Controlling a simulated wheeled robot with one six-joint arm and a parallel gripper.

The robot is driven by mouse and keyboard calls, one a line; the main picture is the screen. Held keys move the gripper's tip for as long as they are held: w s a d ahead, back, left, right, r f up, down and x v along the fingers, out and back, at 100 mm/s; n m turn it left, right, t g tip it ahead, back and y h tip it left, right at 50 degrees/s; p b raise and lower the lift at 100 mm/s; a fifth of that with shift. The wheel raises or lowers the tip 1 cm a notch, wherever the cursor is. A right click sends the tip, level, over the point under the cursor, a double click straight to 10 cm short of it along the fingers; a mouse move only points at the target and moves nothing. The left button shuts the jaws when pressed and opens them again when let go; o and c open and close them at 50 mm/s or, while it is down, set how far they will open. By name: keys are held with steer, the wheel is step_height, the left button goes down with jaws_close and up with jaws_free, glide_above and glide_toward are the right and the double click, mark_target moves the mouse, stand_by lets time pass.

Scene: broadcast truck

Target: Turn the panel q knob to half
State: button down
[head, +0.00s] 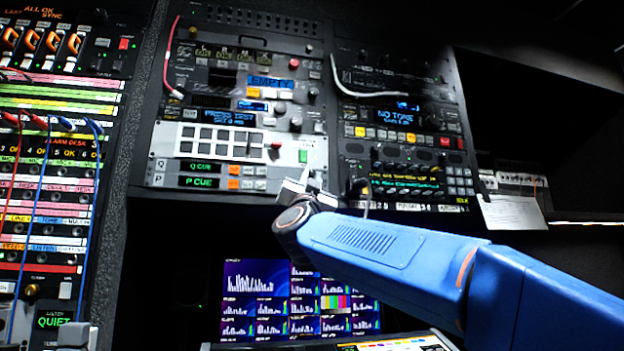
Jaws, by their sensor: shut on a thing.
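The pale cue panel (240,147) is in the middle of the rack. It has a row marked Q with a green "Q CUE" display (198,166) and a row marked P below with a "P CUE" display (198,183). My gripper (311,178) is at the right end of these rows, its arm coming from the lower right. Its jaws are shut on what appears to be the panel q knob. The jaws hide the knob, so its pointer and setting cannot be read.
A lit monitor (297,303) is below. Patch cables (40,190) hang at the left. A white cable (338,78) loops above.

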steer(key=m+g+h, duration=0.1)
steer(key=m+h, duration=0.1)
steer(key=m+g+h, duration=0.1)
steer(key=m+h, duration=0.1)
steer(key=m, duration=0.1)
steer(key=m+g+h, duration=0.1)
steer(key=m, duration=0.1)
steer(key=shift+a+r+h, duration=0.2)
steer(key=shift+a+h, duration=0.2)
steer(key=shift+s+r+m+g+h, duration=0.1)
steer(key=shift+m+g+h, duration=0.5)
steer(key=shift+m, duration=0.55)
steer(key=shift+r+m+g+h, duration=0.1)
steer(key=shift+m+g+h, duration=0.3)
steer(key=shift+m+g, duration=0.6)
steer(key=shift+m, duration=0.35)
steer(key=c, duration=1.7)
jaws_free()
steer(key=shift+o, duration=0.2)
steer(key=shift+s+a, duration=0.1)
steer(key=v, duration=1.7)
steer(key=shift+f, duration=0.3)
